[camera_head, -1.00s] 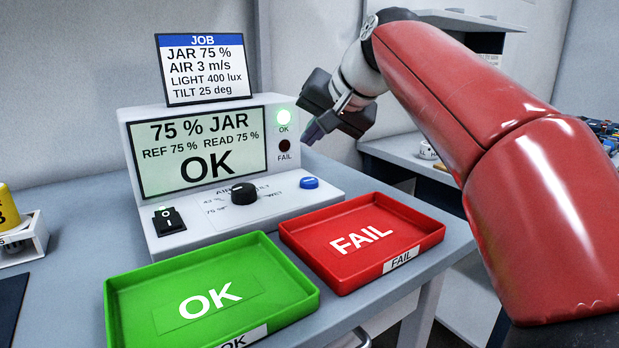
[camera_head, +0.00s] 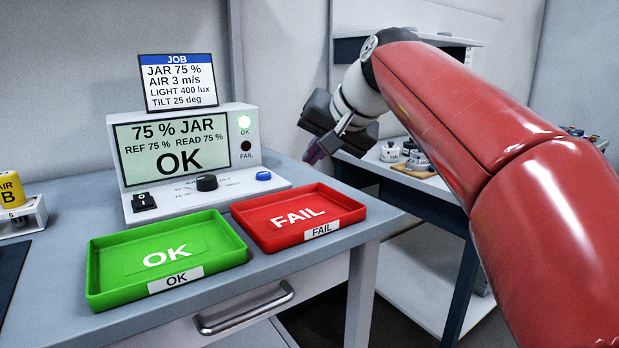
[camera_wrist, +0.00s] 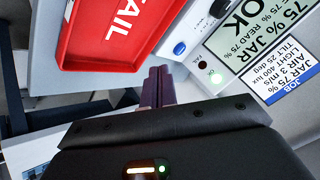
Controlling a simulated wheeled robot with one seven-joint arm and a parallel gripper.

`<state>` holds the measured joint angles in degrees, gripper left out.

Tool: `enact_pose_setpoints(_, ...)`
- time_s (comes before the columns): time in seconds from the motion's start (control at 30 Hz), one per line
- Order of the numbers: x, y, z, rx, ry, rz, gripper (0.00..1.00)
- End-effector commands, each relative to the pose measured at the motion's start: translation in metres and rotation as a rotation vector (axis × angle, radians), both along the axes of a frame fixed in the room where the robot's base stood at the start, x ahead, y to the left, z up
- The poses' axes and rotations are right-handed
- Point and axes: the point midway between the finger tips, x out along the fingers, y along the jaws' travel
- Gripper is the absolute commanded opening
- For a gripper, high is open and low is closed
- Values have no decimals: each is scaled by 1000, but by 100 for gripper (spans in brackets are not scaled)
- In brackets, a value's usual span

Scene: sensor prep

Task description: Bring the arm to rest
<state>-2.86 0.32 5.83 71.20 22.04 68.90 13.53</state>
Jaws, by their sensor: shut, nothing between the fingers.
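My red arm reaches in from the right in the head view, with my gripper (camera_head: 313,155) pointing down and to the left, to the right of the tester. In the wrist view the purple fingers (camera_wrist: 158,86) of my gripper are together and hold nothing. The tester box (camera_head: 188,160) reads 75 % JAR and OK, with its green lamp lit. The red FAIL tray (camera_head: 352,207) and the green OK tray (camera_head: 95,262) stand in front of it and look empty. My gripper is apart from all of them.
A job card (camera_head: 178,82) stands on the tester. A rack (camera_head: 30,218) with a yellow AIR B cylinder (camera_head: 10,188) is at the left. A second bench (camera_head: 440,188) behind my arm holds several small white pots (camera_head: 390,152). A floor gap lies between the benches.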

Motion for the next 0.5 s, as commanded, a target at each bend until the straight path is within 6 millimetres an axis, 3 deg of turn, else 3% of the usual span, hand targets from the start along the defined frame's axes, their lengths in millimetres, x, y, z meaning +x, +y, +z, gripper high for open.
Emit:
enact_pose_setpoints(0.27, -24, -17, -24, -66, 10, -22, 0)
enact_pose_setpoints(0.5, -61, -44, -60, -155, 22, -49, 0)
